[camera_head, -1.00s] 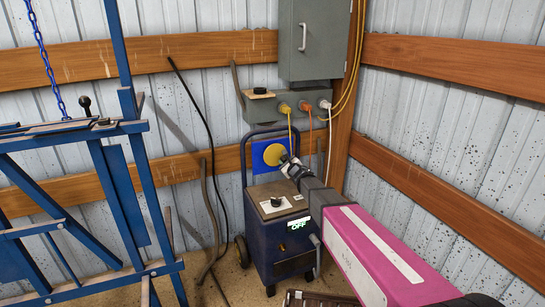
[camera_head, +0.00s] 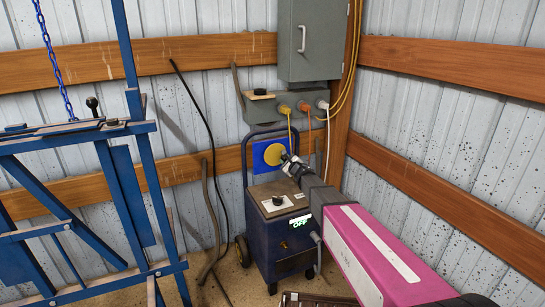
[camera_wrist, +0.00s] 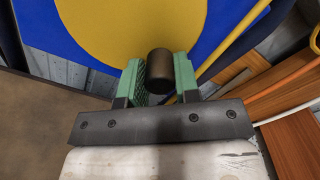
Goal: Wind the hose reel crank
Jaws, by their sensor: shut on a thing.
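The hose reel shows as a round yellow disc (camera_head: 273,154) on a blue square plate (camera_head: 259,164), in the middle of the head view behind a dark blue wheeled cart. In the wrist view the yellow disc (camera_wrist: 130,25) fills the top. A dark cylindrical crank knob (camera_wrist: 160,66) stands out in front of it, between the green-padded fingers of my gripper (camera_wrist: 158,78). The gripper is shut on this knob. In the head view my gripper (camera_head: 288,160) reaches the disc's lower right edge and hides the knob there.
The cart (camera_head: 282,235) has a dial on top and a display reading OFF. A grey outlet box (camera_head: 262,110) with plugs and hanging cables is above. A blue metal frame (camera_head: 115,180) stands at left. A brown item (camera_head: 310,299) lies on the floor at the bottom.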

